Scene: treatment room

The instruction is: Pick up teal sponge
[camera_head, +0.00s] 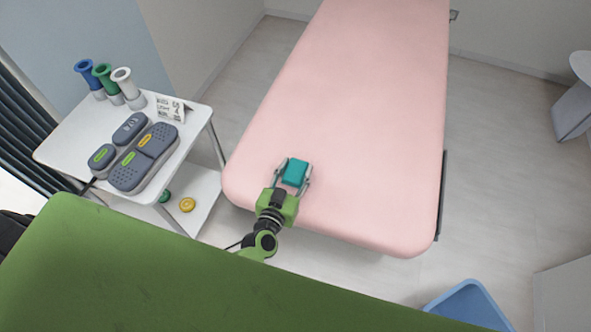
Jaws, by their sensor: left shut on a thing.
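The teal sponge (296,172) is a small block over the near end of the pink treatment bed (350,90). My left gripper (293,176), green and black with grey fingers, has one finger on each side of the sponge and is shut on it. I cannot tell whether the sponge rests on the bed or is just above it. My right gripper is not in view.
A white trolley (62,150) on the left carries a grey pedal unit (143,158), several coloured holders and a small sign (170,109). A green surface (120,270) fills the front. A blue bin (468,305) stands at the lower right.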

